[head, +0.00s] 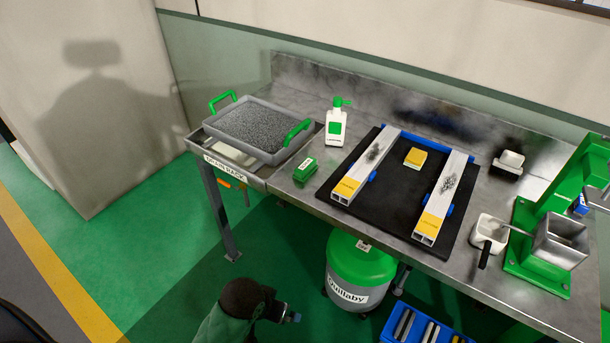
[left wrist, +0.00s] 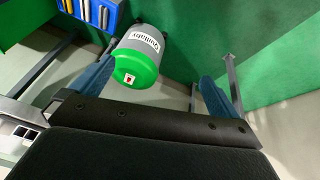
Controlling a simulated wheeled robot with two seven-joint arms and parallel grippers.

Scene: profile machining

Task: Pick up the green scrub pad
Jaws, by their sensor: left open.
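The green scrub pad (head: 305,169) is a small green block with a pale label on its side. It lies on the metal bench near the front edge, between the drain rack and the black mat. My left gripper (head: 290,317) is at the bottom of the head view, in front of the bench and apart from the pad. In the left wrist view its two blue fingers (left wrist: 154,87) stand wide apart with nothing held between them. The pad is not visible in the left wrist view. My right gripper is not in view.
A grey tray with green handles (head: 255,128) sits on the drain rack (head: 226,168). A spray bottle (head: 336,127) stands behind the pad. A green-lidded drum (head: 361,262) stands under the bench.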

